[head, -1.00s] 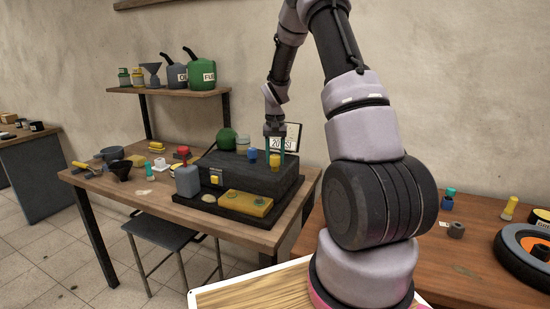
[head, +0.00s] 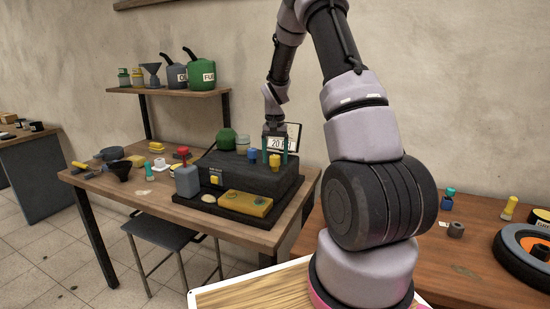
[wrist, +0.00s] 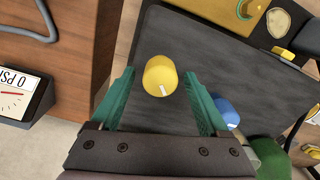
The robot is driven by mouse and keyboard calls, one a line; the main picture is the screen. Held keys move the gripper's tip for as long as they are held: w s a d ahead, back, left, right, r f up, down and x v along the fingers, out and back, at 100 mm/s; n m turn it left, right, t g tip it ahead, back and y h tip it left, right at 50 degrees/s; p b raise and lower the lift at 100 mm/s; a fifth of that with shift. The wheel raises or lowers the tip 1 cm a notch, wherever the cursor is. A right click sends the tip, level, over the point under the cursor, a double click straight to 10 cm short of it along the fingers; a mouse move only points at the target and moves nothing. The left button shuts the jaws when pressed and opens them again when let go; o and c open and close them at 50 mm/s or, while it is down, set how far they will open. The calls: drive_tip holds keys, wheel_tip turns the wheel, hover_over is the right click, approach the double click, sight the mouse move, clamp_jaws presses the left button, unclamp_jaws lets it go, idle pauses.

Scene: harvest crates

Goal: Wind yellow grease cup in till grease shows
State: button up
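The yellow grease cup (head: 275,161) stands on the black box (head: 240,175) on the workbench, near the box's right back part. In the wrist view the yellow cup (wrist: 158,74) shows a round top and a small white mark on its side. My gripper (head: 275,151) is over the cup with its two teal fingers apart, one on each side. In the wrist view my gripper (wrist: 160,98) has a visible gap between each finger and the cup. I see no grease around the cup; its base is hidden.
A blue cup (head: 252,155) stands on the box beside the yellow one, close to a finger in the wrist view (wrist: 226,110). A pressure display (head: 278,144) stands behind.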

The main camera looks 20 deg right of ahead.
sight(275, 156)
wheel_tip(275, 156, up, 10)
drive_tip(key=shift+r, duration=0.4)
idle(0.5)
drive_tip(key=s+a+r+n+t, duration=0.1)
drive_tip(key=s+a+r+t, duration=0.35)
drive_tip(key=s+r, duration=0.95)
drive_tip(key=s+a+r+t+y, duration=0.1)
drive_tip(key=s+a+r, duration=0.1)
drive_tip(key=s, duration=0.6)
drive_tip(key=s+a+r+n+t+y, duration=0.1)
drive_tip(key=s+a+r, duration=0.1)
drive_tip(key=s, duration=0.6)
drive_tip(key=shift+s+a+r+t, duration=0.15)
drive_tip(key=shift+a+t, duration=0.2)
drive_tip(key=shift+a, duration=0.35)
